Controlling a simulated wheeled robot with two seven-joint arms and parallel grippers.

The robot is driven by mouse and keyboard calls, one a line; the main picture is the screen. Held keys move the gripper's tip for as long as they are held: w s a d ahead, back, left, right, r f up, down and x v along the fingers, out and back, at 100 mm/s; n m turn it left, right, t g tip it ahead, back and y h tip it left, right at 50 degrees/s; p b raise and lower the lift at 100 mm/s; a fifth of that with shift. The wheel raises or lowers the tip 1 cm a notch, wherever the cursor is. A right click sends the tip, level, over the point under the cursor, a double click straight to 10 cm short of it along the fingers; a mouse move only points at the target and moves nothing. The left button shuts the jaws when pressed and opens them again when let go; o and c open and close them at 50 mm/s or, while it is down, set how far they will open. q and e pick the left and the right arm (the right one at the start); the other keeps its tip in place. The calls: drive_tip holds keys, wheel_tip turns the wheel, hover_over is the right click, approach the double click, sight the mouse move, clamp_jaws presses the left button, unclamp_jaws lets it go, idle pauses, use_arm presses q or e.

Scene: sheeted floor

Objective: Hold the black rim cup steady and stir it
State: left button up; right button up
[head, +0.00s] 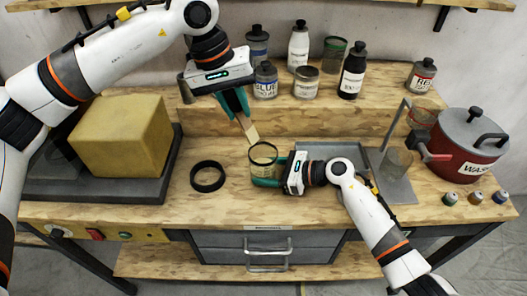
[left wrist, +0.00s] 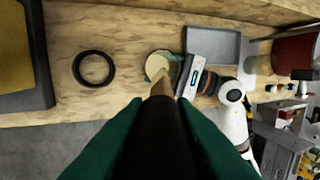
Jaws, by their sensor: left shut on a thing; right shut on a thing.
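The black rim cup (head: 263,155) is a clear cup with a dark rim and pale contents, upright at the middle front of the bench. It also shows in the left wrist view (left wrist: 159,63). My right gripper (head: 268,181) is shut on the cup low on its side, coming from the right. My left gripper (head: 237,108) is shut on a flat wooden stirring stick (head: 250,131) and holds it pointing down above the cup. In the left wrist view the stick (left wrist: 162,86) overlaps the cup's edge; I cannot tell whether its tip is inside.
A black ring (head: 207,177) lies left of the cup. A big yellow block (head: 122,136) sits on a dark slab at left. A grey tray (head: 330,152), metal stand and red pot (head: 468,140) are at right. Bottles and jars (head: 352,72) line the raised shelf behind.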

use_arm(q)
drive_tip(key=shift+r, duration=0.3)
use_arm(e)
drive_tip(key=o, duration=1.1)
drive_tip(key=v, duration=1.2)
use_arm(q)
drive_tip(key=shift+f, duration=0.1)
use_arm(e)
drive_tip(key=shift+s, duration=0.15)
